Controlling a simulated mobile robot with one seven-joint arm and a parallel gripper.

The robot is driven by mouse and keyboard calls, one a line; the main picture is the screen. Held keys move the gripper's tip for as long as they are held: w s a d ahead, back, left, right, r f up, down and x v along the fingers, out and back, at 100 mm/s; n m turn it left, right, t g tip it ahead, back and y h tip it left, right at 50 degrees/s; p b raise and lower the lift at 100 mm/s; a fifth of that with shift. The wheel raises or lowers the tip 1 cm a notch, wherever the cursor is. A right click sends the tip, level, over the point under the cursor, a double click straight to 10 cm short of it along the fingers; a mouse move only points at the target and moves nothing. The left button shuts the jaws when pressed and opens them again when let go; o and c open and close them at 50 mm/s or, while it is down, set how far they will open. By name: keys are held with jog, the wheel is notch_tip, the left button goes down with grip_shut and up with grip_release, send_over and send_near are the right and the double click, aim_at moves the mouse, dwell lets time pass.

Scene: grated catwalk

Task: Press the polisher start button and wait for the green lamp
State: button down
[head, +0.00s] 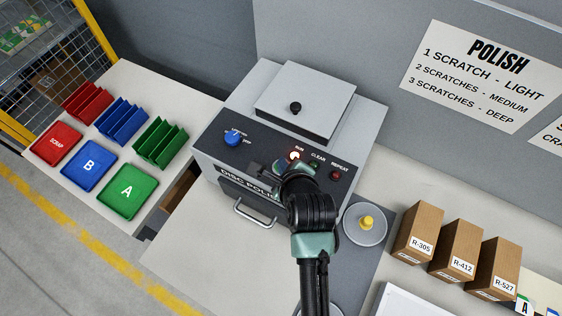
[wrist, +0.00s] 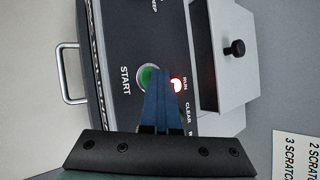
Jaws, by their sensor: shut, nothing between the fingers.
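The grey disc polisher (head: 225,158) stands on the bench with its lid closed. Its green START button (wrist: 147,76) shows in the wrist view, partly covered by my fingers; my arm hides it in the head view. My gripper (head: 278,169) is shut and empty, its tips (wrist: 158,74) at the button; I cannot tell whether they press it. The RUN lamp (head: 294,155) glows white-orange, also in the wrist view (wrist: 177,86). The CLEAR lamp (head: 313,167) looks dark green and unlit. The REPEAT lamp (head: 336,175) is dark red.
A blue knob (head: 233,138) sits left on the panel, and a front handle (head: 254,216) sticks out. Red, blue and green trays (head: 127,191) and racks stand at left. A grey disc with a yellow knob (head: 367,222) and several labelled boxes (head: 418,235) stand at right.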

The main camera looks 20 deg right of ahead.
jog(key=shift+s, duration=0.1)
dwell(0.3)
jog(key=shift+r+p, duration=1.1)
jog(key=shift+p, duration=0.25)
jog(key=shift+r, duration=0.15)
notch_tip(320, 180, up, 5)
jog(key=p, duration=0.5)
